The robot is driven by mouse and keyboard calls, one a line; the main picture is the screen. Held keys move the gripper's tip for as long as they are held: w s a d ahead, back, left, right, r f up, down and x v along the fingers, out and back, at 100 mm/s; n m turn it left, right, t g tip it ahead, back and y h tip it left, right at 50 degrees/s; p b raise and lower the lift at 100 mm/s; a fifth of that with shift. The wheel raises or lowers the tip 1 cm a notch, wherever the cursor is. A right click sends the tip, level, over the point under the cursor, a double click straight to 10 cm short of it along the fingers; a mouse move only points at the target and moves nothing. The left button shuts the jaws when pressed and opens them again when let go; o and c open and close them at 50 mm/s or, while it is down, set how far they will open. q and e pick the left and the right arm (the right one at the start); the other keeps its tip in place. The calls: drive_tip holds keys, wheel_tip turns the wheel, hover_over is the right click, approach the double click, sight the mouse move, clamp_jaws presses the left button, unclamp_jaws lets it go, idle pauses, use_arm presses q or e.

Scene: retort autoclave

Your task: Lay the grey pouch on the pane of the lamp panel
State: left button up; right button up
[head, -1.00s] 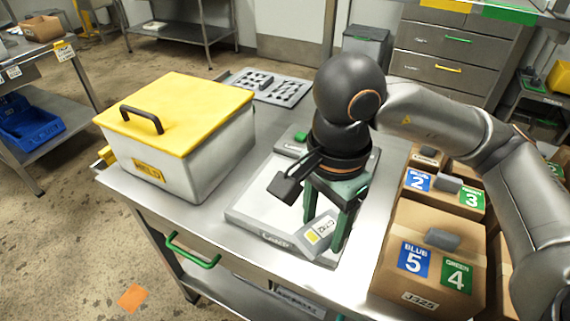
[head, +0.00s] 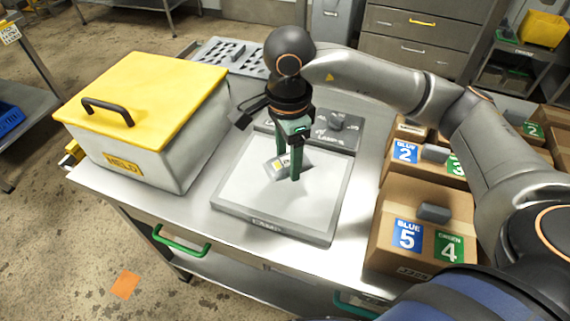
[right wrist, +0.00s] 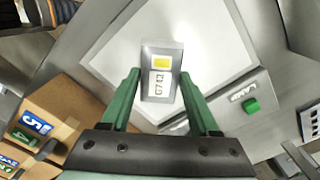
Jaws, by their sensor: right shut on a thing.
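The grey pouch (head: 273,169) has a yellow square and a printed white label. It also shows in the right wrist view (right wrist: 161,92). My right gripper (head: 288,169) points down with its green fingers shut on the pouch. The lamp panel (head: 272,229) lies flat on the steel table, and its white pane (head: 285,203) is bare in front of the pouch. The pouch is over the rear middle part of the pane, and I cannot tell whether it touches it. In the right wrist view the pane (right wrist: 112,52) spreads around the pouch. My left gripper is not in view.
A white bin with a yellow lid (head: 140,100) stands left of the panel. Numbered cardboard boxes (head: 395,265) stand to the right. A grey unit with a knob (head: 345,139) is at the panel's back, and a grey slotted tray (head: 228,57) lies behind.

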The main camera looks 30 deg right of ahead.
sight(285, 168)
drive_tip(key=shift+w+d+f, duration=0.15)
drive_tip(key=shift+w+f, duration=0.6)
drive_tip(key=shift+f, duration=0.15)
drive_tip(key=f, duration=0.3)
drive_tip(key=shift+w+f+p, duration=0.1)
drive_tip(key=shift+w+p, duration=0.15)
drive_tip(key=shift+p, duration=0.15)
drive_tip(key=shift+f, duration=0.25)
drive_tip(key=shift+f+b, duration=0.2)
drive_tip(key=shift+b, duration=0.1)
drive_tip(key=o, duration=1.4)
drive_tip(key=shift+c, duration=0.2)
drive_tip(key=shift+r, duration=0.15)
wheel_tip(285, 168, up, 12)
drive_tip(key=shift+r, duration=0.1)
